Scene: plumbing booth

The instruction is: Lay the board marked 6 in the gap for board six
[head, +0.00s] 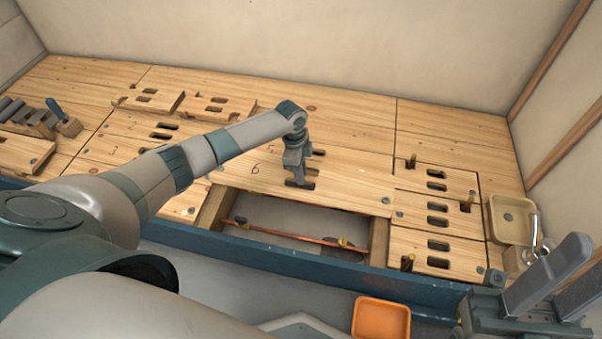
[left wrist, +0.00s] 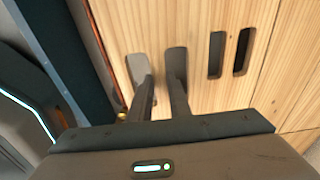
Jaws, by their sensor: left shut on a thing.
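The board marked 6 (head: 255,170) is light wood with two dark hand slots. It lies flat or nearly so at the far side of the open gap (head: 300,218); I cannot tell whether it is raised. My left gripper (head: 300,178) points down at the board's slots and is shut on the board. In the left wrist view, the gripper's fingers (left wrist: 162,85) reach into two slots of the board (left wrist: 195,95). A mark 5 shows just behind the 6. My right gripper (head: 555,275) is at the lower right, away from the board; its jaw opening is unclear.
A copper pipe (head: 285,236) runs through the gap. Slotted boards (head: 465,247) with upright wooden pegs lie to the right. A tan tray (head: 512,218) stands beyond them. A blue beam (head: 270,250) edges the floor; an orange tray (head: 381,318) sits in front. Wooden blocks lie far left.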

